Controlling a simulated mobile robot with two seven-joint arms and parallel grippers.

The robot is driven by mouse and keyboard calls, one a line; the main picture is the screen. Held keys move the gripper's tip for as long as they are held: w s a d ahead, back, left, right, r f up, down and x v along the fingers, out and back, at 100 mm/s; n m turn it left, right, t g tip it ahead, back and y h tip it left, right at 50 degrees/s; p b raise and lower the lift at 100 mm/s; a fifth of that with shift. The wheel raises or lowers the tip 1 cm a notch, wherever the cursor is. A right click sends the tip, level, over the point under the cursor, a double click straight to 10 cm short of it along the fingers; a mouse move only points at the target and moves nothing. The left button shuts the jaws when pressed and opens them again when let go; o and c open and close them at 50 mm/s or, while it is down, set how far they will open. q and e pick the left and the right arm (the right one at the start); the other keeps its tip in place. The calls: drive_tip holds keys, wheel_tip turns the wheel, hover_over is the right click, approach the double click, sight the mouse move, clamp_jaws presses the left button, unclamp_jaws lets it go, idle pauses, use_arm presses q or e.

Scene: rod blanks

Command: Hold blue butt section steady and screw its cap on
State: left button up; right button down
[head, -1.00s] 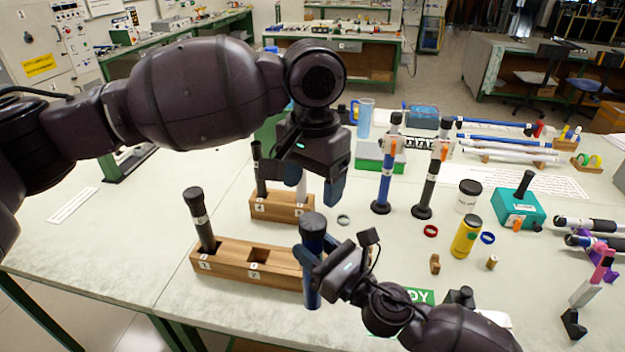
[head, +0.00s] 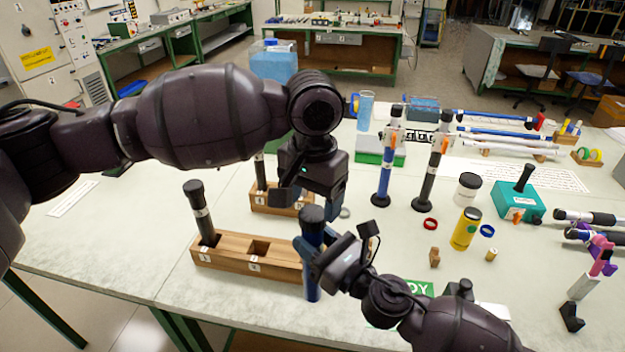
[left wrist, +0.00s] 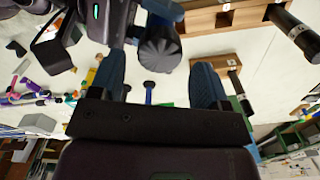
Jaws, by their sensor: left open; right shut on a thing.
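The blue butt section (head: 312,285) stands upright near the table's front, beside the right end of the front wooden block. My right gripper (head: 319,253) is shut on it below the top. Its dark cap (head: 312,215) is at the upper end; how tightly it sits cannot be seen. My left gripper (head: 313,196) is open, pointing down just above and behind the cap in the head view. In the left wrist view, the ribbed cap top (left wrist: 159,52) shows between and slightly beyond the open left fingers (left wrist: 159,66), apart from both.
The front wooden block (head: 225,257) holds a black rod (head: 197,205) and has an empty square hole. Another wooden block (head: 268,203) stands behind. A blue rod (head: 385,165) and a black rod (head: 431,175) stand upright at the right. A yellow can (head: 466,229) is farther right.

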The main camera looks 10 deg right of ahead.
sight(313, 213)
use_arm(q)
drive_tip(key=shift+f, duration=1.55)
drive_tip(key=shift+c, duration=0.2)
drive_tip(key=c, duration=0.9)
drive_tip(key=m, duration=0.8)
drive_tip(key=o, duration=1.1)
wheel_tip(313, 213, up, 12)
